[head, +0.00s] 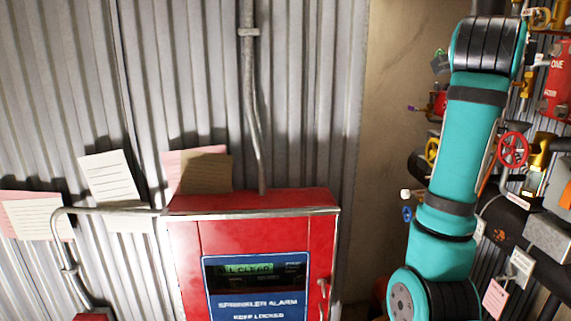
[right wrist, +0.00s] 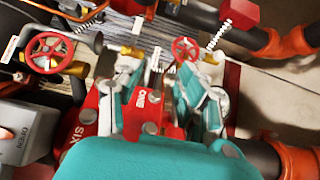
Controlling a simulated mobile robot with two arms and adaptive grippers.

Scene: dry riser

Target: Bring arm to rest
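My right arm (head: 462,150), teal with black bands, rises at the right of the head view; its gripper is out of that view. In the right wrist view my right gripper (right wrist: 160,70) shows two teal and grey fingers standing apart. Red lettered parts (right wrist: 150,105) show between and behind the fingers; I cannot tell whether they touch. My left arm and gripper are not in view.
A red sprinkler alarm cabinet (head: 253,240) stands against the corrugated wall (head: 200,60), with a grey pipe around it. Pipes, a red handwheel (head: 512,150) and valves crowd the right side. Another red handwheel (right wrist: 50,52) is at the left of the right wrist view.

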